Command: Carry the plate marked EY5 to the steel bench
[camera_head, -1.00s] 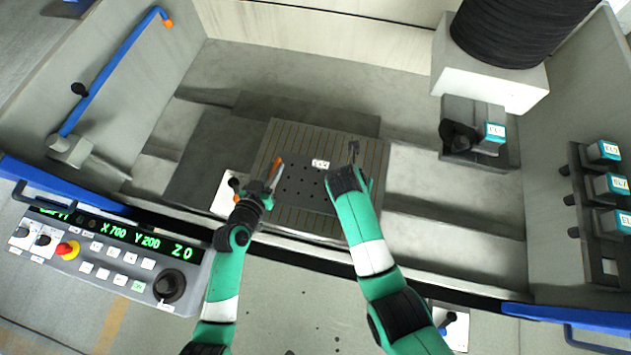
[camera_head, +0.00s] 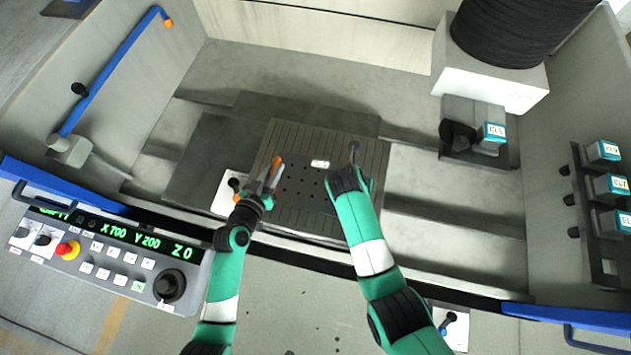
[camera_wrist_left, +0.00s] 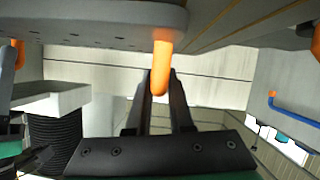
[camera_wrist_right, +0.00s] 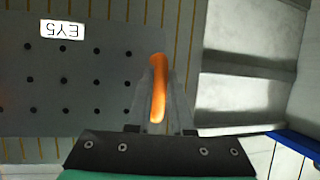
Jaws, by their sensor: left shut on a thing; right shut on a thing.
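The plate marked EY5 (camera_head: 302,189) is a dark grey slab with rows of holes and a white label, over the slotted machine table (camera_head: 375,160). I cannot tell how high it is. My left gripper (camera_head: 271,172) is shut on an orange handle at its left side, also seen in the left wrist view (camera_wrist_left: 161,70). My right gripper (camera_head: 354,160) is at its right side, shut on the other orange handle (camera_wrist_right: 157,88). The plate's label reads upside down in the right wrist view (camera_wrist_right: 62,30). I cannot make out the steel bench.
A blue pipe (camera_head: 112,70) lines the left wall. A labelled block (camera_head: 470,133) and a black spool (camera_head: 520,30) are at right. More labelled holders (camera_head: 605,183) hang on the right wall.

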